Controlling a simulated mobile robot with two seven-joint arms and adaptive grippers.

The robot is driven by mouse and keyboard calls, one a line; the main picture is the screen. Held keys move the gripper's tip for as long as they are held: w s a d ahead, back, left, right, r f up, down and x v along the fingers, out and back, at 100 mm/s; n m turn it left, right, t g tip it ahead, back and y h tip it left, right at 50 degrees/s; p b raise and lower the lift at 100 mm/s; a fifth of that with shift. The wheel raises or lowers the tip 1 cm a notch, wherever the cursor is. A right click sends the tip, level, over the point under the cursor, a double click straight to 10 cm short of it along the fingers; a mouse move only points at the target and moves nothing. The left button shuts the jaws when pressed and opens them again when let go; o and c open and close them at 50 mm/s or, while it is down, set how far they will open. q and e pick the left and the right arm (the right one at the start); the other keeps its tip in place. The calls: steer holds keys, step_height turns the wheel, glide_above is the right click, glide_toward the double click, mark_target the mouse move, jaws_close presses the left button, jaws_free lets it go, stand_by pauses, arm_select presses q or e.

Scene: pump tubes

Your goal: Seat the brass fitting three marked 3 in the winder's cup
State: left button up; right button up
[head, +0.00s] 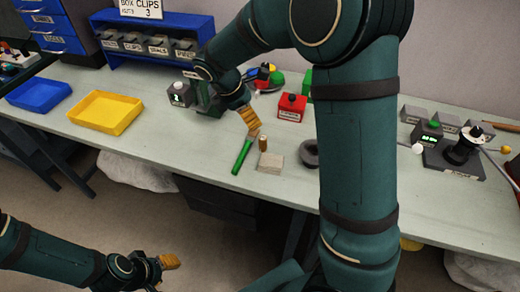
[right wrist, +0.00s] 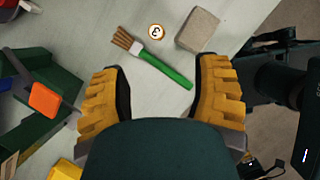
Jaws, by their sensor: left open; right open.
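The brass fitting marked 3 (head: 263,143) stands upright on the bench; its round top with the 3 (right wrist: 156,31) shows in the right wrist view. It stands between a green-handled brush (head: 242,156) and a pale block (head: 271,163). My right gripper (head: 251,121) is open and empty above the bench, just behind the fitting in the head view. A dark device on a base plate with a yellow-knobbed lever (head: 460,154), apparently the winder, stands at the right; I cannot make out its cup. My left gripper (head: 171,262) is open and empty, low in front of the bench.
A red box (head: 292,107) stands behind the fitting. A grey round dish (head: 310,155) sits to its right, partly behind my arm. Yellow (head: 105,112) and blue (head: 38,95) trays lie at the left. The bench between yellow tray and brush is clear.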

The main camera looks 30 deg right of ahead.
mark_target(262, 138)
steer(key=b+x, duration=0.1)
steer(key=x, duration=0.7)
steer(key=shift+w+f+b, duration=0.15)
steer(key=shift+f+b, duration=0.1)
steer(key=shift+b, duration=0.15)
steer(key=shift+w+b+x, duration=0.1)
steer(key=shift+b+x, duration=0.3)
steer(key=shift+x, duration=0.95)
steer(key=shift+w+b+x, duration=0.15)
steer(key=shift+b+x, duration=0.25)
steer(key=shift+x, duration=0.95)
steer(key=shift+o, duration=0.2)
steer(key=shift+r, duration=0.1)
jaws_close()
